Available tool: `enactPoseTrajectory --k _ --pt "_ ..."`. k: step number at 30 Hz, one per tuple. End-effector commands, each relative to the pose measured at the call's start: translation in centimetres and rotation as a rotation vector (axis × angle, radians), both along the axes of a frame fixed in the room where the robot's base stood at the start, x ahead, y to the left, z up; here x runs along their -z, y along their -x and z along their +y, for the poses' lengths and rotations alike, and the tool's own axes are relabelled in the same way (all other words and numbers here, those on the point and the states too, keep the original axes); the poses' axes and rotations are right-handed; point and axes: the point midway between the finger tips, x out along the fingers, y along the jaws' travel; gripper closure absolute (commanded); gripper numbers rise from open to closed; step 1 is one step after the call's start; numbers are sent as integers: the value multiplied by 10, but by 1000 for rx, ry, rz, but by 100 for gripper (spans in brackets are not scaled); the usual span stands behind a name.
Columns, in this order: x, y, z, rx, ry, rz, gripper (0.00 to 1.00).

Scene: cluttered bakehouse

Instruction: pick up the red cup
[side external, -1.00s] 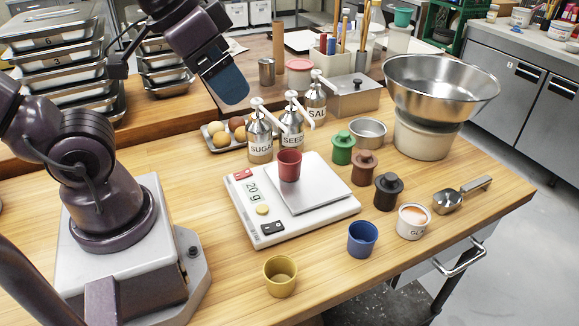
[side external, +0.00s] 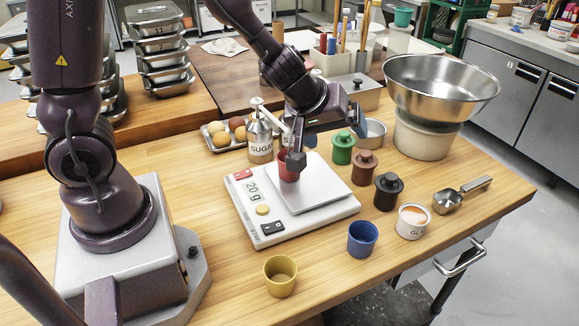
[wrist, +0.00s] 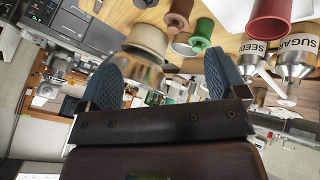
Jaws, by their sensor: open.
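The red cup (side external: 287,172) stands upright on the steel plate of the white scale (side external: 262,238), whose display reads 20 g. My gripper (side external: 303,148) is at the cup in the side view, and its near finger hides part of the cup's upper right. In the wrist view the two blue-padded fingers of my gripper (wrist: 161,75) are wide apart with nothing held between them. There the red cup (wrist: 269,20) is at the top right, outside the span of the fingers. I cannot tell whether a finger touches it.
The sugar dispenser (side external: 260,140) stands close behind the cup, with the seeds dispenser partly hidden by my gripper. Green (side external: 342,150), brown (side external: 364,170) and black (side external: 388,193) knobbed pieces stand right of the scale. Blue (side external: 362,240) and yellow (side external: 280,277) cups stand in front.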

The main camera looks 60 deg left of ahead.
Motion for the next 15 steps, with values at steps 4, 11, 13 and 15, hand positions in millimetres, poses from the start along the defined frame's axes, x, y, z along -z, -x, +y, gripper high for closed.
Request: enactPoseTrajectory --k 4,11,13,15 --pt "29 17 38 -261 -134 137 10" --pt "28 51 66 -421 -288 306 10" --pt "30 52 70 -407 -317 323 10" --pt "37 50 74 -398 -321 326 10"
